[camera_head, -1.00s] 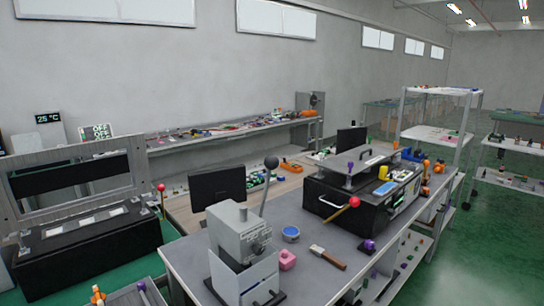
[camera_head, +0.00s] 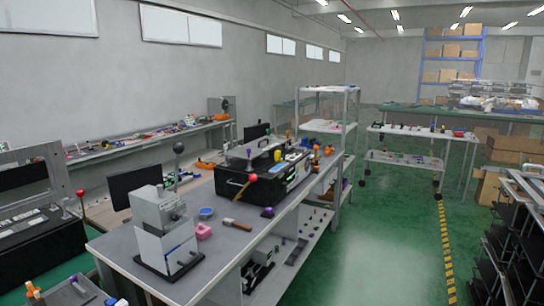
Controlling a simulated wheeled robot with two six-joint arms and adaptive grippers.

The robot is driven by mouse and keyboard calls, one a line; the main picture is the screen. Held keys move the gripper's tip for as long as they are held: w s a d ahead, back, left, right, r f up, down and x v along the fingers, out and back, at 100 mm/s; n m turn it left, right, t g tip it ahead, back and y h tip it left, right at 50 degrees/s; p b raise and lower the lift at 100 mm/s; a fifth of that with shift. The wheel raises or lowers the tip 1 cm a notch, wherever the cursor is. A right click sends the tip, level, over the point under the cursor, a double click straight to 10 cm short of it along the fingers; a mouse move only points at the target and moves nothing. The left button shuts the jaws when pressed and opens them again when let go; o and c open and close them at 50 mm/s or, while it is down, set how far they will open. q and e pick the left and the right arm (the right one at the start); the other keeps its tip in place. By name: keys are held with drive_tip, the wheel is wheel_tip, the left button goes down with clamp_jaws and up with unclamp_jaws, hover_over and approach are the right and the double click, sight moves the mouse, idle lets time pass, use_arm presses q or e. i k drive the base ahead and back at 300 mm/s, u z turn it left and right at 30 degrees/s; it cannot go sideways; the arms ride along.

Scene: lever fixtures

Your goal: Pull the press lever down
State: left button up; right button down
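The press (camera_head: 163,222) is a grey and white machine on a dark base plate, standing at the near left end of the grey workbench. Its lever (camera_head: 177,165) rises from the machine's right side and ends in a dark round knob (camera_head: 179,147). The lever stands nearly upright. Neither of my grippers shows in the head view, and nothing touches the lever.
A pink block (camera_head: 203,231), a blue round tin (camera_head: 207,212) and a brush (camera_head: 237,224) lie beside the press. A black box machine with a red-knobbed handle (camera_head: 252,178) stands farther along the workbench (camera_head: 130,262). Green floor (camera_head: 385,230) is open to the right.

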sight(178, 148)
drive_tip(key=u, duration=0.25)
drive_tip(key=k, duration=0.25)
drive_tip(key=z, duration=1.25)
drive_tip(key=i, duration=1.05)
drive_tip(key=u, duration=1.15)
drive_tip(key=i, duration=0.8)
drive_tip(key=u, duration=0.9)
